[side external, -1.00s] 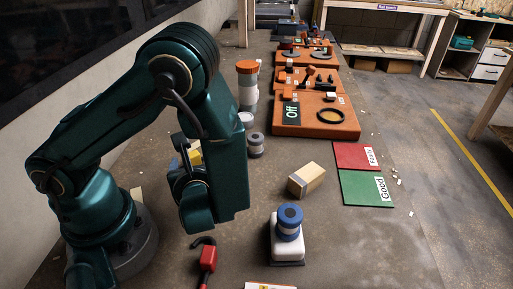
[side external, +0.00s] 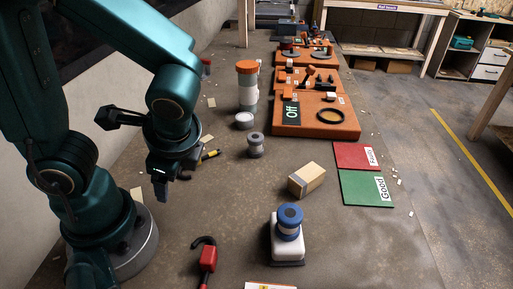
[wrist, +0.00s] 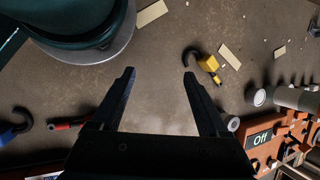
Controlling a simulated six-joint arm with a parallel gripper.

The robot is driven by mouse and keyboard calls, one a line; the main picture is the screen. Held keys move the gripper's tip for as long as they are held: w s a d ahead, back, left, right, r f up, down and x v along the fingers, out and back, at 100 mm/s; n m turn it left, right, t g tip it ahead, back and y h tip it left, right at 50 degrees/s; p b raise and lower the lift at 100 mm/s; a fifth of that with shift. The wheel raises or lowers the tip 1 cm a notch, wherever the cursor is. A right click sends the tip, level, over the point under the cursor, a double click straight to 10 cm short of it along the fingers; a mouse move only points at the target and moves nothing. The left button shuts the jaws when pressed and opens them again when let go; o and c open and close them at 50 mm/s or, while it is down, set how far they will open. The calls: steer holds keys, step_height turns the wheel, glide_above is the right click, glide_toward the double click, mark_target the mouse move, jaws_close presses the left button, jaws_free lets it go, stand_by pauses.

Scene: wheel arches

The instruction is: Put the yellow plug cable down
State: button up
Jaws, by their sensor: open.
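The yellow plug cable (side external: 211,155) lies on the floor-like work surface, just right of my gripper in the side view. In the wrist view its yellow plug (wrist: 209,63) and dark curved cable show beside and just beyond the right fingertip. My gripper (side external: 162,188) points down near my base. Its two fingers (wrist: 160,73) are wide apart, with only bare surface between them. The plug cable is outside the fingers, and they look apart from it.
A red plug (side external: 207,258) lies at the front. A blue-topped white item (side external: 288,222), a wooden block (side external: 306,180) and a grey spool (side external: 255,146) stand to the right. The middle is bare.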

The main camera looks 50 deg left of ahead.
steer(key=w+d+r+n+t+h, duration=0.3)
steer(key=r+n+t+h, duration=0.2)
steer(key=r+n, duration=0.2)
steer(key=n, duration=0.2)
steer(key=shift+r+n+t, duration=0.25)
steer(key=shift+n+t, duration=0.05)
steer(key=shift+t, duration=0.1)
steer(key=shift+d, duration=0.1)
stand_by(0.5)
